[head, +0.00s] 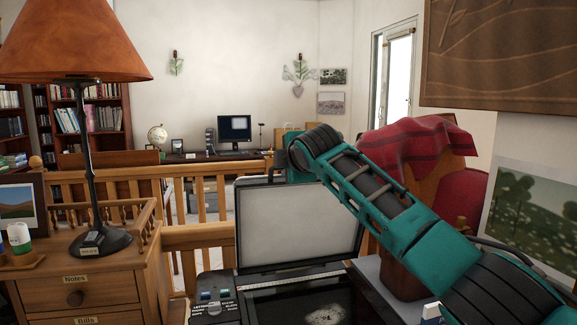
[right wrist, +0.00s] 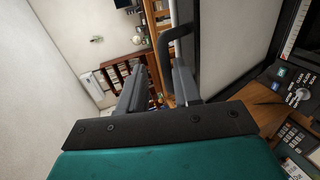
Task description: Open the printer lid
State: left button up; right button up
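The printer lid (head: 300,225) stands raised, nearly upright, its pale underside facing me in the head view. Below it is the printer's dark glass bed (head: 275,308), with a button panel (head: 213,300) at its left. My right arm reaches across from the right to the lid's top edge. My right gripper (right wrist: 160,78) has its two fingers apart in the right wrist view. A dark curved handle (right wrist: 166,48) on the lid's edge shows at the fingertips, close to the right-hand finger; contact is unclear. The lid's underside (right wrist: 232,45) also shows there. My left gripper is out of view.
A wooden cabinet (head: 85,290) with a lamp (head: 90,170) stands at the left. A wooden railing (head: 190,185) runs behind the printer. A chair draped with a red cloth (head: 418,145) is at the right, behind my arm.

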jog(key=shift+f, duration=0.2)
jog(key=b+v, duration=0.2)
jog(key=v, duration=1.1)
jog(key=shift+b, duration=0.35)
jog(key=shift+w, duration=0.1)
